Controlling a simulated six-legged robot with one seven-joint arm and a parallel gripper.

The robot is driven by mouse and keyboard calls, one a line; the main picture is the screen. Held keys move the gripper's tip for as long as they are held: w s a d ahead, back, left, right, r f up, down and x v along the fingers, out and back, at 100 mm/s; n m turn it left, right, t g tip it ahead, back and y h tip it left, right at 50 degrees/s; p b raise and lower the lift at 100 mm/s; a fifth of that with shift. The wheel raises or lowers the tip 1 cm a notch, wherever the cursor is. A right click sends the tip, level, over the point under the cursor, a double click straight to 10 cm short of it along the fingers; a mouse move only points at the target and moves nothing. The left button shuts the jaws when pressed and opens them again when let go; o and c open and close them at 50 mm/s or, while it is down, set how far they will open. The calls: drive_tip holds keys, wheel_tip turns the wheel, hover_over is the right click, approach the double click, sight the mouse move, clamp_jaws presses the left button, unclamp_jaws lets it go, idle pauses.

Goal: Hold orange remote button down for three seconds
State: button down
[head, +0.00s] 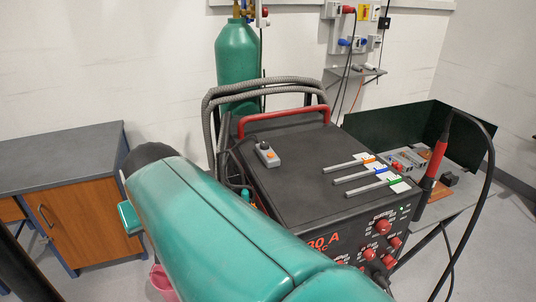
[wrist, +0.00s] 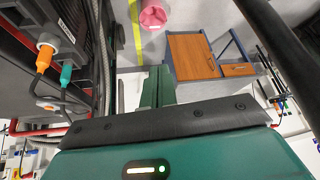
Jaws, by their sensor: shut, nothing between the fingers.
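The remote (head: 267,155) is a small grey box with an orange button and a dark knob. It lies on the black top of the welding machine (head: 300,185), near the left back edge, with a cable beside it. In the wrist view my gripper (wrist: 158,88) shows two green fingers closed together with nothing between them. They point over the floor beside the machine, apart from the remote. In the head view my teal arm hides most of the gripper. A small pale and orange item at the left of the wrist view is too small to identify surely.
Three grey rods (head: 357,176) with orange, blue and green tags lie on the machine top, right of the remote. A red handle (head: 284,115) and grey hoses stand behind. A wooden cabinet (head: 85,205) is left, a pink bucket (wrist: 153,15) on the floor. A torch (head: 436,160) hangs right.

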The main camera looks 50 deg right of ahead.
drive_tip(key=w+d+r+m, duration=0.2)
drive_tip(key=w+d+m, duration=0.1)
drive_tip(key=w+d, duration=0.5)
wheel_tip(320, 180, up, 3)
drive_tip(key=m+t+h, duration=0.3)
drive_tip(key=m, duration=0.5)
hover_over(271, 155)
drive_tip(key=shift+s+a, duration=0.1)
drive_tip(key=shift+s, duration=0.2)
drive_tip(key=shift+f, duration=4.4)
drive_tip(key=shift+f, duration=0.4)
